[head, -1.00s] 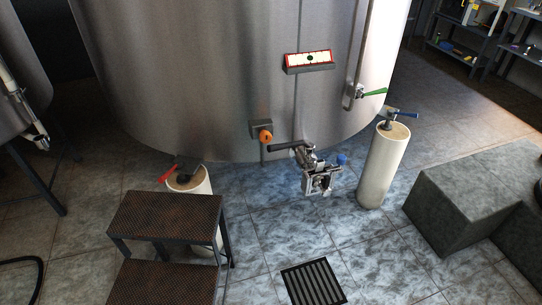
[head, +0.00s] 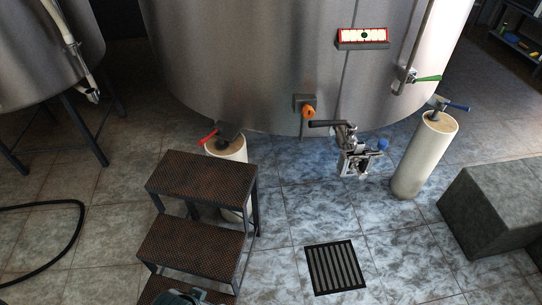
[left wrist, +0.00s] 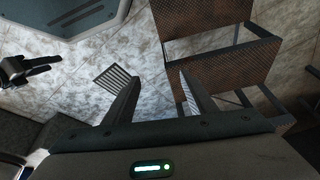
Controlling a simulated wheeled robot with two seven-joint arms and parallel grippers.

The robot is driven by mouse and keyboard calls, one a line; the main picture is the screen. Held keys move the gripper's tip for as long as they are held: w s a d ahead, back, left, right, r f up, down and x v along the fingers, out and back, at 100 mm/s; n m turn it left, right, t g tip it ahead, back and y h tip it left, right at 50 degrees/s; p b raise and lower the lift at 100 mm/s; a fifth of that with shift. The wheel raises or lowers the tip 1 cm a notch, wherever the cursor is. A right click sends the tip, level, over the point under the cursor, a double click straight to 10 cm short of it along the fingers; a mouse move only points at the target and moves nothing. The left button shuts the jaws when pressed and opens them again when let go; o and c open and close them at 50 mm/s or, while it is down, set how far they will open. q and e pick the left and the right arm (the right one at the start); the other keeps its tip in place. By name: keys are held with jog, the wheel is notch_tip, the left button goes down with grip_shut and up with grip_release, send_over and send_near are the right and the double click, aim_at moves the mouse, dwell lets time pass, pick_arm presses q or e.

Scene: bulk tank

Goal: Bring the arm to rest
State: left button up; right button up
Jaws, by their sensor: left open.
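My left gripper (left wrist: 160,82) shows in the left wrist view with its two fingers apart and nothing between them. The floor drain and the metal steps lie beyond the fingers. A dark two-fingered part at the left edge of that view looks like my right gripper (left wrist: 32,68); whether its jaws are open is unclear. In the head view a small piece of my own arm shows at the bottom edge over the lowest step. The hands themselves are not clearly seen there.
Metal steps (head: 203,174) stand in front of the big steel tank (head: 240,70). A valve (head: 352,155) with a blue knob hangs at the tank's base. A floor drain (head: 336,268), a grey block (head: 490,215) and a black hose (head: 75,240) are around. Tiled floor is open beside the drain.

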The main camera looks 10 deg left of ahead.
pick_arm(q)
notch_tip(320, 180, down, 27)
jog(key=s+d+t, duration=0.1)
jog(key=d, duration=0.1)
jog(key=shift+d+h, duration=0.3)
jog(key=shift+h, duration=0.1)
pick_arm(e)
jog(key=shift+w+a+r, duration=0.15)
jog(key=shift+a, duration=0.2)
pick_arm(q)
jog(key=shift+r, duration=0.1)
pick_arm(e)
jog(key=shift+s, duration=0.25)
